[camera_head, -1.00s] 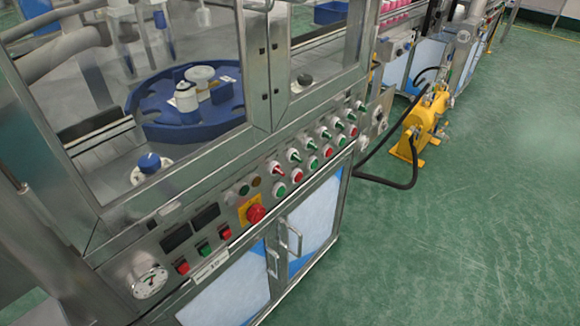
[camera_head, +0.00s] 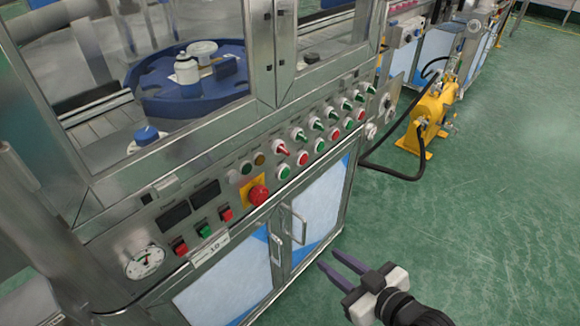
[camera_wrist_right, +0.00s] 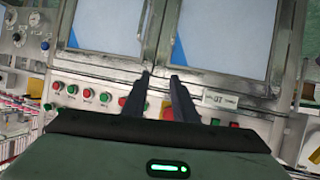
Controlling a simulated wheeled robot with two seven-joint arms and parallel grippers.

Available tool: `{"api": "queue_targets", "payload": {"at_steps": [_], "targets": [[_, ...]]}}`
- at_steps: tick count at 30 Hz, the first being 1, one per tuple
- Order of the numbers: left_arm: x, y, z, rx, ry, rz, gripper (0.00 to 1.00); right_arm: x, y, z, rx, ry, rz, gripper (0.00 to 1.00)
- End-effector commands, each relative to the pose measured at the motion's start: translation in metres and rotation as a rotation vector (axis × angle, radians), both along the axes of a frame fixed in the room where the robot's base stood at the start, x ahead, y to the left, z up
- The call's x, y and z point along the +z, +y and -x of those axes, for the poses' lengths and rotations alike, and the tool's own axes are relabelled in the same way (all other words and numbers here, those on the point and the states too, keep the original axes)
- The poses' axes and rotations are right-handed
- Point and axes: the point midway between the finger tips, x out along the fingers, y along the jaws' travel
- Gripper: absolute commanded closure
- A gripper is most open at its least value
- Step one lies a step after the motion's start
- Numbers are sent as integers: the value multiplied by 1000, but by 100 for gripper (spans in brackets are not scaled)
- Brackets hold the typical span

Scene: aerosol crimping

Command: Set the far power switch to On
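The control panel (camera_head: 225,190) runs along the machine front. It carries a row of lever switches, one with a red handle (camera_head: 282,148) and several with green handles, above red and green round buttons. On the far end panel are round knobs or switches (camera_head: 372,130); the wrist view shows a blue knob (camera_wrist_right: 17,38) there. I cannot read the labels or tell which switch is the far power switch, or its setting. My right gripper (camera_head: 328,258) is open and empty, in front of the cabinet doors, apart from the panel. It also shows in the right wrist view (camera_wrist_right: 159,77). My left gripper is out of view.
A red emergency button (camera_head: 258,195) sticks out of the panel. The cabinet door handle (camera_head: 299,226) juts out near my right gripper. A yellow pump (camera_head: 428,120) with a black hose (camera_head: 395,173) stands beyond the far end. The green floor at right is clear.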

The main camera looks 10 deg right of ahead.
Motion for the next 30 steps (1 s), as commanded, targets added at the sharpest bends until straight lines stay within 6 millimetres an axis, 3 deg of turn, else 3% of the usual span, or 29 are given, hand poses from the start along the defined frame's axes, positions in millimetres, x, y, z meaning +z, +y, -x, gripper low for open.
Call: {"api": "queue_targets", "payload": {"at_steps": [1, 4, 9, 12, 20, 30], "targets": [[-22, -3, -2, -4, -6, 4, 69, 13, 1, -29, 62, -105, 22, 74], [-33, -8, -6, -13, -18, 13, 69, 60, 4, -64, 162, -276, 57, 74], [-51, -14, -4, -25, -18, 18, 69, 129, 6, -93, 277, -495, 121, 74], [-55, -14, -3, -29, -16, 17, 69, 154, 6, -98, 311, -566, 145, 74], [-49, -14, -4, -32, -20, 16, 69, 171, 15, -113, 323, -601, 152, 74], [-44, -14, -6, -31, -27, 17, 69, 171, 54, -161, 323, -599, 150, 74]]}}
